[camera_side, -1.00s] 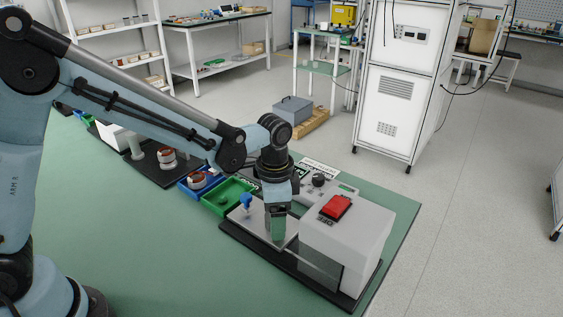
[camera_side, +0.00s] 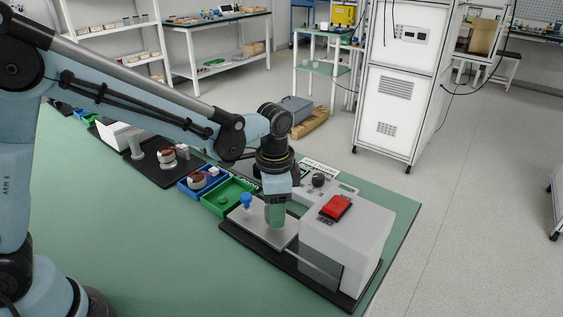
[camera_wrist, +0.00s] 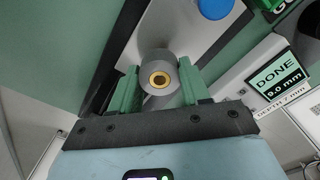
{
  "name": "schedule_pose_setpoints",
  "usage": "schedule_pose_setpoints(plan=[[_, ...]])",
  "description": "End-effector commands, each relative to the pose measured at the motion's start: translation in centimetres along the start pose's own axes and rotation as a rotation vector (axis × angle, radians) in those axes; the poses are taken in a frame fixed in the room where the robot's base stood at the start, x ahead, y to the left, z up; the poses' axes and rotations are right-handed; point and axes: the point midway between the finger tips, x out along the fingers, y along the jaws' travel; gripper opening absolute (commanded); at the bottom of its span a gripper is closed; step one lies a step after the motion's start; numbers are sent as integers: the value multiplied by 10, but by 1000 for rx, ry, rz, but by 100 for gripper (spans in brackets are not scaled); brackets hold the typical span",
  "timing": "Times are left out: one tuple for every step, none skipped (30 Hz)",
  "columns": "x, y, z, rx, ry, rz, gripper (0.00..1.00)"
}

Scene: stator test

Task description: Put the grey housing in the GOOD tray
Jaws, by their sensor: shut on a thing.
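The grey housing (camera_wrist: 160,65) is a round piece with a brass-coloured ring in its centre. It shows between the green fingers of my gripper (camera_wrist: 160,84) in the wrist view, and the gripper is shut on it. In the side view my gripper (camera_side: 276,217) hangs over the metal plate (camera_side: 252,226) of the press station, left of the white press body (camera_side: 340,240). The housing is mostly hidden there by the fingers. The green tray (camera_side: 228,197) lies behind and left of the gripper. A green label is cut off at the wrist view's top right corner (camera_wrist: 272,5).
A blue knob (camera_side: 246,200) stands on the plate close left of my gripper. A red button (camera_side: 336,207) tops the press. A display (camera_wrist: 278,77) reads DONE, 9.0 mm. A blue tray (camera_side: 190,190) with parts is beyond the green one. The front green mat is clear.

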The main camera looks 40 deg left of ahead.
Motion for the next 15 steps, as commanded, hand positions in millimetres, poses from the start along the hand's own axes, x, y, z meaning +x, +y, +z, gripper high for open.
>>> schedule_pose_setpoints(plan=[[-8, 0, 0, 0, 0, 0, 14], [-12, 0, 0, 0, 0, 0, 14], [-18, 0, 0, 0, 0, 0, 14], [-24, 0, 0, 0, 0, 0, 14], [-29, 0, 0, 0, 0, 0, 14], [-36, 0, 0, 0, 0, 0, 14], [-41, 0, 0, 0, 0, 0, 14], [-45, 0, 0, 0, 0, 0, 14], [-52, 0, 0, 0, 0, 0, 14], [-56, 0, 0, 0, 0, 0, 14], [-60, 0, 0, 0, 0, 0, 14], [-65, 0, 0, 0, 0, 0, 14], [-68, 0, 0, 0, 0, 0, 14], [-71, 0, 0, 0, 0, 0, 14], [-74, 0, 1, 0, 0, 0, 14]])
